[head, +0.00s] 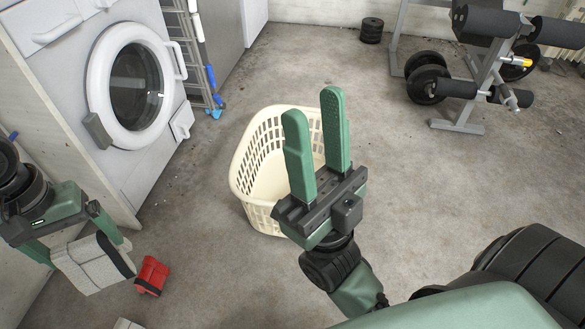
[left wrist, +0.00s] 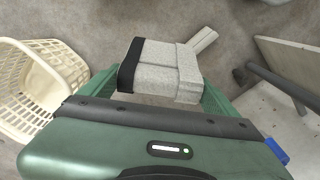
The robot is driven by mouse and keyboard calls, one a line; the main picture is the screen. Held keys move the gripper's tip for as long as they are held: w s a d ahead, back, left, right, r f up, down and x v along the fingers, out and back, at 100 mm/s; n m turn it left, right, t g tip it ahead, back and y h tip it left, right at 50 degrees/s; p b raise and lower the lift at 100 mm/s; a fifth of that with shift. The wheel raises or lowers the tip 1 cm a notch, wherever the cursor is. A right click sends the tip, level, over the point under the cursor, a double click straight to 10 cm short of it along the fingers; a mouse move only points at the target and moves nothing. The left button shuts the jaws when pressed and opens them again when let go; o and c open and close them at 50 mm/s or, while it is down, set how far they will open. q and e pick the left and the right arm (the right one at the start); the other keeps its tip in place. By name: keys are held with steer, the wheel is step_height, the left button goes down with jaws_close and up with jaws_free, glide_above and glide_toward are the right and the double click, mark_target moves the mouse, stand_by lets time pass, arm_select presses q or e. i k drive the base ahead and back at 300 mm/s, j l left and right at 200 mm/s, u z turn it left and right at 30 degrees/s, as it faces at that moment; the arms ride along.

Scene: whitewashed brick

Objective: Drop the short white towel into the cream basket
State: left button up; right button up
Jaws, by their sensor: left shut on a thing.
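The white towel (head: 92,263) is a thick folded block, light grey-white with a dark band along one side. It also shows in the left wrist view (left wrist: 160,68), between the green fingers. My left gripper (head: 72,238) is shut on it at the lower left, in front of the washing machine. The cream basket (head: 243,167) stands upright on the floor, to the right of the towel and apart from it. The basket also shows at the left of the left wrist view (left wrist: 18,88). My right gripper (head: 314,108) is open and empty, and hides part of the basket.
A red object (head: 152,275) lies on the floor right of the towel. A pale piece (head: 127,324) shows at the bottom edge. The washing machine (head: 165,140) stands left of the basket, a ladder (head: 190,50) behind. Gym equipment (head: 460,85) is at the back right; floor between is clear.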

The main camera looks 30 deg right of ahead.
mark_target(288, 189)
steer(key=i+l+u, duration=0.2)
steer(key=l, duration=1.05)
steer(key=l+u, duration=0.25)
steer(key=l, duration=1.05)
steer(key=i+l, duration=0.2)
steer(key=l, duration=0.2)
steer(key=i+l+u, duration=0.15)
steer(key=i+l, duration=0.1)
steer(key=l, duration=0.1)
